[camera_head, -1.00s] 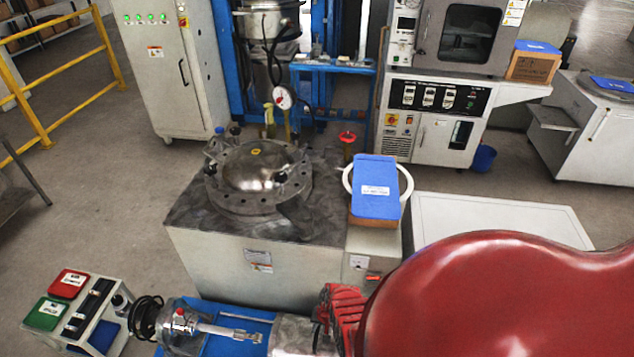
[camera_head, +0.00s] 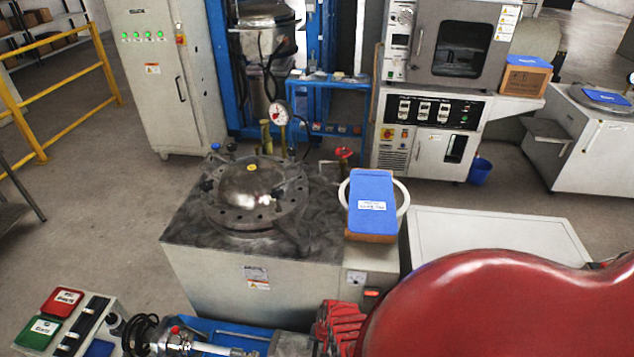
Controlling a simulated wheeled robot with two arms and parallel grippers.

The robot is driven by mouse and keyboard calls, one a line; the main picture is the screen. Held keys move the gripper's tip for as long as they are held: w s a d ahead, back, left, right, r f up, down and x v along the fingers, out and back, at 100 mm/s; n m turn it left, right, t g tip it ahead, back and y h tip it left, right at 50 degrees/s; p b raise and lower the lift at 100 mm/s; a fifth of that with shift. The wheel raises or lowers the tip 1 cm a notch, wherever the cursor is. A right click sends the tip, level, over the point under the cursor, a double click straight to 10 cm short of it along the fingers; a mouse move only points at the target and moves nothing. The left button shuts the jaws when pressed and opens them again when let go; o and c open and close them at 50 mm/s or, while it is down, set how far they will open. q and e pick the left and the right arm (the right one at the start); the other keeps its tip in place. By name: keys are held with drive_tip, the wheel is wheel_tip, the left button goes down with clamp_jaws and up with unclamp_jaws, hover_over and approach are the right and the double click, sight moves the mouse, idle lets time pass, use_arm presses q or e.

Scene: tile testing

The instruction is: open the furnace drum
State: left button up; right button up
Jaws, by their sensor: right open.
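The furnace drum (camera_head: 250,193) is a round, flanged metal vessel with a shiny domed top, set in the top of a grey cabinet (camera_head: 262,274) left of centre. A ring of bolt holes and dark knobs shows around its rim. Its lid looks down on the flange. A dark arm-like part runs from the rim toward the cabinet's front right; I cannot tell exactly what it is. I can make out neither of my grippers, and nothing visibly touches the drum.
A blue-topped box (camera_head: 371,199) stands on the cabinet's right side. A pressure gauge (camera_head: 280,114) and a red valve knob (camera_head: 344,152) rise behind the drum. A large red rounded body (camera_head: 490,310) blocks the lower right. A switch panel (camera_head: 68,322) is at lower left.

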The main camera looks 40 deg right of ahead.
wheel_tip(320, 180, up, 3)
drive_tip(key=shift+s+d+f+p, duration=0.1)
drive_tip(key=shift+s+d+p, duration=0.05)
drive_tip(key=shift+p, duration=0.95)
wheel_tip(320, 180, up, 14)
drive_tip(key=s+d+b, duration=0.1)
drive_tip(key=s, duration=0.1)
drive_tip(key=shift+s+d+b, duration=0.2)
drive_tip(key=shift+d+b, duration=0.15)
drive_tip(key=shift+d, duration=0.05)
